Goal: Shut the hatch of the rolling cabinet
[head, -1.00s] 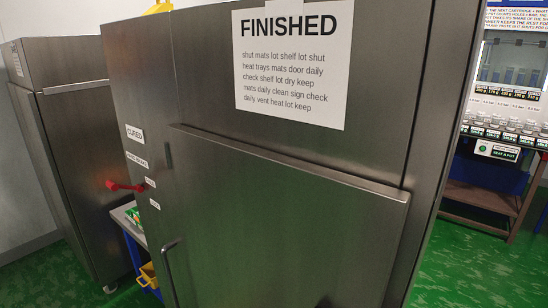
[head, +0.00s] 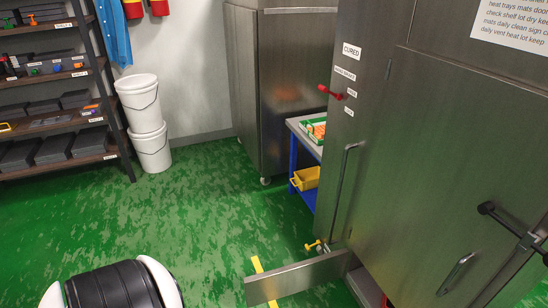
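The tall steel cabinet (head: 376,150) fills the right of the head view, with labels and a red lever (head: 331,92) on its narrow left side. A low steel panel (head: 297,278), which looks like the open hatch, stands out to the left from the cabinet's foot. A small yellow knob (head: 312,245) shows just above it. A large raised panel (head: 430,170) covers the cabinet's front; I cannot tell if it is fully closed. A black T-shaped bar (head: 510,226) shows at the right. Neither gripper is in view.
Green floor is clear at the middle left. A dark shelf rack (head: 62,125) and stacked white buckets (head: 147,128) stand at the back left. Another steel cabinet (head: 285,90) and a blue-legged table (head: 294,158) with a yellow bin (head: 306,178) stand behind.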

